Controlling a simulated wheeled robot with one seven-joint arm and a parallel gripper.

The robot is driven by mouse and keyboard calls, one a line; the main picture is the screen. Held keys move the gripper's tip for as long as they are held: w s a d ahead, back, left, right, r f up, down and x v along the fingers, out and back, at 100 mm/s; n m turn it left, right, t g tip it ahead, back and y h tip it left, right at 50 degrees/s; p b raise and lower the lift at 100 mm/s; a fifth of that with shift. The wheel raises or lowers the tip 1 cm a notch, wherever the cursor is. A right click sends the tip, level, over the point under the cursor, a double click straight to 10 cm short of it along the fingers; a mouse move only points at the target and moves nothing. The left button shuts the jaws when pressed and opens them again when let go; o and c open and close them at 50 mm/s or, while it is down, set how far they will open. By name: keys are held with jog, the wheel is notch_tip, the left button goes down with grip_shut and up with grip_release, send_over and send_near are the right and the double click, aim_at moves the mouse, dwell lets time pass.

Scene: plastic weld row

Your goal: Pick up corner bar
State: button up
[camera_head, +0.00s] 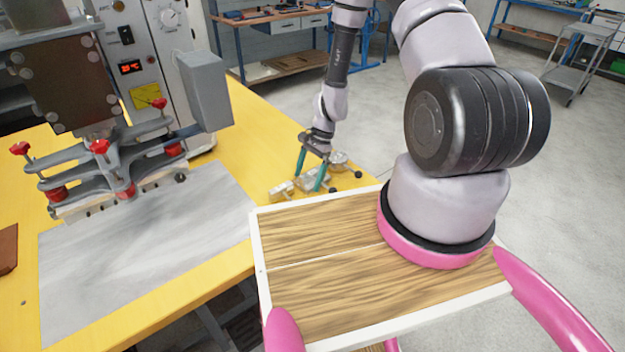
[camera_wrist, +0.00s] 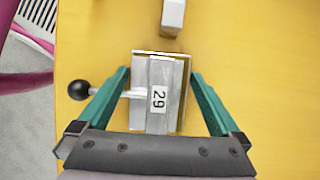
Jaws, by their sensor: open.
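In the wrist view a silver metal bar (camera_wrist: 158,75), labelled 29, lies on the yellow table top. It looks like the corner bar, though I cannot be certain. A thin rod with a black ball knob (camera_wrist: 79,90) sticks out from its left side. My gripper (camera_wrist: 160,76) is open, with one green finger on each side of the bar and visible gaps between. The black knob and rod pass beside or under the left finger. In the head view my gripper (camera_head: 308,184) points down among small metal parts near the table's edge.
Another silver block (camera_wrist: 173,14) lies just ahead in the wrist view. In the head view a welding machine (camera_head: 130,165) with red knobs stands left over a grey plate (camera_head: 140,255). A white-rimmed wooden tray (camera_head: 258,250) is in front. Yellow table (camera_head: 262,130) behind the gripper is bare.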

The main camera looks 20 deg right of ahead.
grip_shut()
jog(key=shift+r, duration=0.1)
